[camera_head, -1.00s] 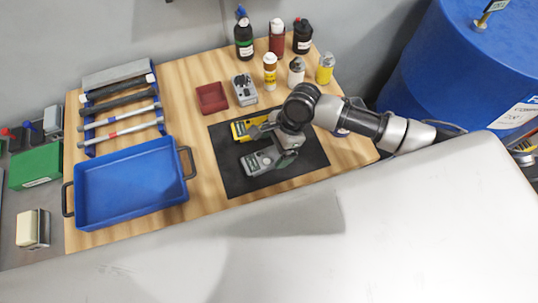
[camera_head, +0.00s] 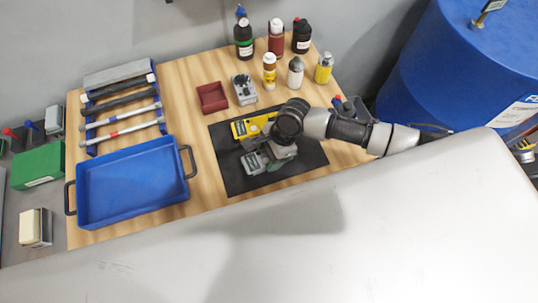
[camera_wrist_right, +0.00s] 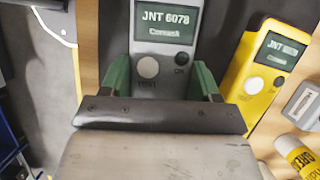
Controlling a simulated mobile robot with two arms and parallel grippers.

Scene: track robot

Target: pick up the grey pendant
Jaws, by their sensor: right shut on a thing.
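The grey pendant (camera_head: 252,164) lies on the black mat (camera_head: 238,186), partly hidden by my right arm. In the right wrist view the grey pendant (camera_wrist_right: 165,22) has a dark green label reading "JNT 6078", with a white and a dark button below it. My right gripper (camera_head: 272,153) is over its right end. In the right wrist view the green fingers of my right gripper (camera_wrist_right: 160,78) are shut on the pendant's two sides. I cannot tell any gap between pendant and mat. My left gripper is not in view.
A yellow pendant (camera_head: 244,129) lies close beside the grey one. Several bottles (camera_head: 270,71) stand at the back. A blue tray (camera_head: 130,180) and a tool rack (camera_head: 120,107) are left.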

